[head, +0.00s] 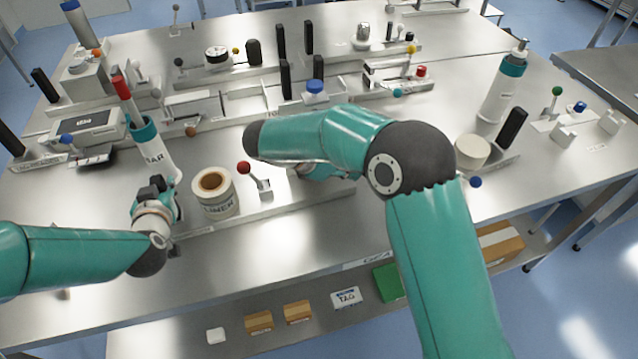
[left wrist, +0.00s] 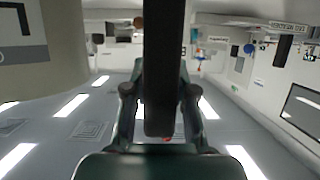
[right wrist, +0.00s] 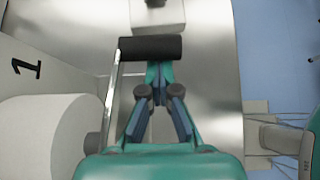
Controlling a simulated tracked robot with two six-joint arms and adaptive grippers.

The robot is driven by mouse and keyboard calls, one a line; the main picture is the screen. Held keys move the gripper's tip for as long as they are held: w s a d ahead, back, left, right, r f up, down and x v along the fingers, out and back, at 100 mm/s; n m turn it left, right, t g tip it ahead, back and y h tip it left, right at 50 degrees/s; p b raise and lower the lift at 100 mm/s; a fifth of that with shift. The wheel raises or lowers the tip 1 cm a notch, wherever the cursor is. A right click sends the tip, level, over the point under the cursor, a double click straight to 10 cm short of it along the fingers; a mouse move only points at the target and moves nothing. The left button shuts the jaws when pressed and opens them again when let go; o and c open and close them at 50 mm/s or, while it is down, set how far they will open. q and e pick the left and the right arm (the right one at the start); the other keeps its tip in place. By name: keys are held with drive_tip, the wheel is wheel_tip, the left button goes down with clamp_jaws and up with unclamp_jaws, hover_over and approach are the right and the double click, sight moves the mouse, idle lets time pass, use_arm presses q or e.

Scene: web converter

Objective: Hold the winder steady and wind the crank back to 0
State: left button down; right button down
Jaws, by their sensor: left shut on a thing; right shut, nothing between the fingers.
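My left gripper (head: 153,192) is low at the front left of the bench, beside a white labelled roll (head: 214,196). In the left wrist view it is shut on a thick black bar (left wrist: 164,60), likely the winder's steady handle. In the right wrist view the crank has a thin silver arm (right wrist: 112,90) and a black cylindrical grip (right wrist: 150,48). My right gripper (right wrist: 159,75) is shut and empty, its fingertips close to that grip; contact is unclear. A white face with "1" (right wrist: 28,68) is at left. In the head view my right arm hides the crank and most of the gripper.
A teal-and-white bottle (head: 152,150) is behind my left gripper. A pale roll (head: 472,151) and a black post (head: 512,126) are right of my right arm. A lower shelf holds boxes (head: 298,312).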

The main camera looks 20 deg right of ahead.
drive_tip(key=shift+d+r, duration=0.5)
drive_tip(key=shift+r, duration=0.4)
idle(0.8)
